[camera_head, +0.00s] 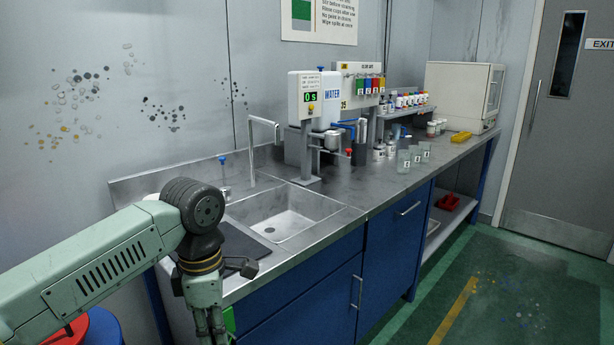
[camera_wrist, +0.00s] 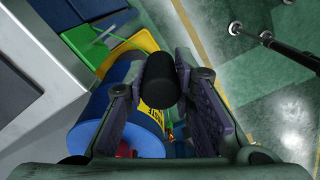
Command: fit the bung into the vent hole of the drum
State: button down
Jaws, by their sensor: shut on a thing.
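The bung (camera_wrist: 158,78) is a black cylinder in the wrist view. My gripper (camera_wrist: 160,92) is shut on it, with one dark finger pad on each side. A blue drum (camera_wrist: 142,136) with a yellow waste label lies below and behind the bung in the wrist view, partly covered by my fingers. In the head view a blue rounded top (camera_head: 105,327), likely the drum, shows at the bottom left behind my arm. My gripper (camera_head: 212,334) shows there at the bottom edge, its tips cut off. I cannot make out the vent hole in either view.
A steel bench (camera_head: 335,195) with a sink (camera_head: 290,215) and blue cupboards (camera_head: 300,310) runs along the wall. A red object (camera_head: 65,332) sits beside the blue top. Yellow and green parts (camera_wrist: 140,42) lie beyond the drum. The green floor at right is open.

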jog(key=w+d+f+m, duration=0.5)
jog(key=w+f+m, duration=0.1)
jog(key=f, duration=0.4)
jog(key=w+d+f+m, duration=0.6)
jog(key=f+m, duration=0.2)
jog(key=f, duration=0.1)
jog(key=w+d+f+m, duration=0.5)
jog(key=w+f+m, duration=0.1)
jog(key=f, duration=0.4)
jog(key=shift+w+d+f+m, duration=0.15)
jog(key=shift+w+f+m, duration=0.2)
jog(key=shift+w+m, duration=0.05)
